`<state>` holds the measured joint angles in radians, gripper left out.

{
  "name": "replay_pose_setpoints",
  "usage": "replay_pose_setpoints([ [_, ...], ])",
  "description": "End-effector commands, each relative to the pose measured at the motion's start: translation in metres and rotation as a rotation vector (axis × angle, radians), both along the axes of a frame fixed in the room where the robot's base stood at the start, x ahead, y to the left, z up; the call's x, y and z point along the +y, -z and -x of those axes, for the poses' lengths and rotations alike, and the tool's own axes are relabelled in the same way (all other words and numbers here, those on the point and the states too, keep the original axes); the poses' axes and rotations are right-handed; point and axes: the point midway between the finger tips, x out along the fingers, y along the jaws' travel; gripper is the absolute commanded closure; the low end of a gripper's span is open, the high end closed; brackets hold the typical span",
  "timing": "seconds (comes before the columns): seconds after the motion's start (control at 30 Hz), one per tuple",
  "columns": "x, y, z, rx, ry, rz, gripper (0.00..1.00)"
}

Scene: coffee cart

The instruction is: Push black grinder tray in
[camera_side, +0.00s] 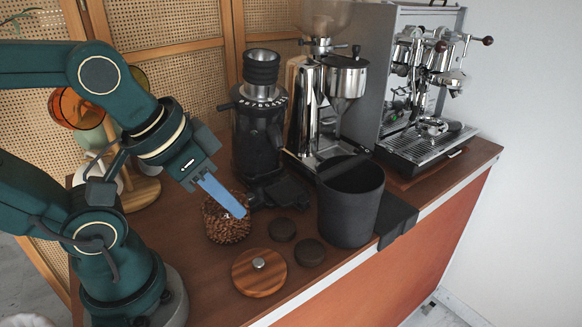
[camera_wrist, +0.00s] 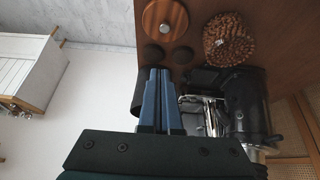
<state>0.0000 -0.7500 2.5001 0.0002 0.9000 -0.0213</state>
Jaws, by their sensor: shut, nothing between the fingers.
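The black grinder (camera_side: 258,135) stands near the back of the cart. A black tray-like part (camera_side: 283,191) sticks out from its foot toward the front; I cannot tell how far it is out. In the wrist view the grinder (camera_wrist: 246,105) lies at the right, and the dark tray part (camera_wrist: 203,78) shows beside my fingers. My gripper (camera_side: 241,214) has its blue fingers shut and empty, pointing down and right, in front of the tray and over the bean jar (camera_side: 226,226) in the side view. In the wrist view the fingers (camera_wrist: 158,72) are left of the tray; contact is not visible.
A wooden lid (camera_side: 259,272) and two dark round pucks (camera_side: 282,229) (camera_side: 310,252) lie at the front. A black bin (camera_side: 350,205) stands right of the tray, near the cart's edge. A chrome grinder (camera_side: 325,100) and espresso machine (camera_side: 430,110) fill the back right.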

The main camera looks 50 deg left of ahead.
Motion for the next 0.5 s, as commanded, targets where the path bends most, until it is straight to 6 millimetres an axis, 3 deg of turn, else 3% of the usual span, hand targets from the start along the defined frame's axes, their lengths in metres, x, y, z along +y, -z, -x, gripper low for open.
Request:
replay_pose_setpoints([
  [0.23,0.023,-0.008,-0.013,-0.026,-0.195,-0.019,1.00],
  [0.5,0.052,-0.006,-0.053,-0.012,-0.347,-0.148,1.00],
])
